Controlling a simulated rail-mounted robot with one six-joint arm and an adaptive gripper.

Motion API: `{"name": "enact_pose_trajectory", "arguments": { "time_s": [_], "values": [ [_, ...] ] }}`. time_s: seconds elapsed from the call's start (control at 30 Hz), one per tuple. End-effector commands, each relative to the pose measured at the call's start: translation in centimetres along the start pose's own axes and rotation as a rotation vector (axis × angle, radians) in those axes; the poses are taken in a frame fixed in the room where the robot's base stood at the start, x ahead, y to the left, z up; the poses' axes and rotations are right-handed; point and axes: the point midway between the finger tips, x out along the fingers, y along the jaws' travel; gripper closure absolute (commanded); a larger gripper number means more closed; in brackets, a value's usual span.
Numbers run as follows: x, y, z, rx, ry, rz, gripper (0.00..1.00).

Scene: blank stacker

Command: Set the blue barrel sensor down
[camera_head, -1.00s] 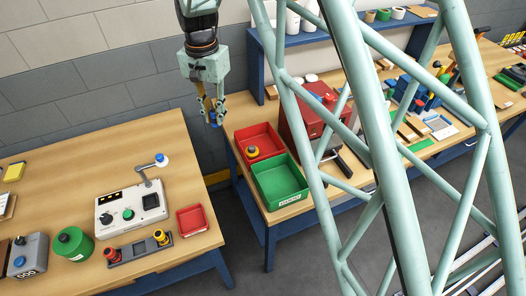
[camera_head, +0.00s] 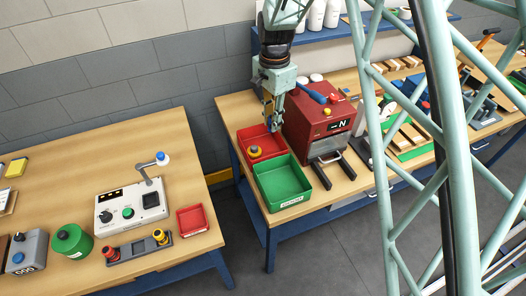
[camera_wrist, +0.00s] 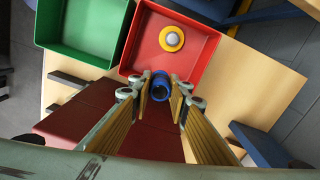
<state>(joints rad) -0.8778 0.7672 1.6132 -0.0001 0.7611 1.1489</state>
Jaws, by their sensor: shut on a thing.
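My gripper (camera_head: 272,122) is shut on the blue barrel sensor (camera_wrist: 160,86), a short blue cylinder with a dark open end. In the wrist view the sensor sits between the fingertips (camera_wrist: 161,92). In the head view the gripper hangs over the right part of the red tray (camera_head: 246,137); the sensor is too small there to make out clearly. The red tray also shows in the wrist view (camera_wrist: 206,50), just beyond the sensor. A yellow-ringed part with a pale top (camera_wrist: 171,38) lies in it. The green tray (camera_head: 281,183) stands in front of the red one.
A blue-handled tool (camera_head: 314,96) lies on top. The left bench holds a control box (camera_head: 130,207) and a small red tray (camera_head: 193,220). A floor gap separates the benches.

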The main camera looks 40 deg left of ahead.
Motion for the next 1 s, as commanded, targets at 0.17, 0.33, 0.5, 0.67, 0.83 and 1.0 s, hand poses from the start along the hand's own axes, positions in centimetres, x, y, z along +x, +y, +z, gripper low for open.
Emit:
{"name": "enact_pose_trajectory", "arguments": {
  "time_s": [0.17, 0.33, 0.5, 0.67, 0.83, 1.0],
  "values": [
    [0.0, 0.0, 0.0, -0.001, 0.0, 0.0, 0.94],
    [0.5, 0.0, 0.1, -0.001, 0.0, 0.001, 0.94],
    [2.3, 0.1, 0.1, -0.002, -0.001, 0.003, 0.94],
    [4.4, 0.0, 0.1, -0.002, -0.001, 0.002, 0.94],
    [5.9, 0.0, 0.1, -0.002, 0.0, 0.0, 0.94],
    [6.2, -0.1, 0.0, -0.002, 0.0, 0.0, 0.94]
  ]
}}
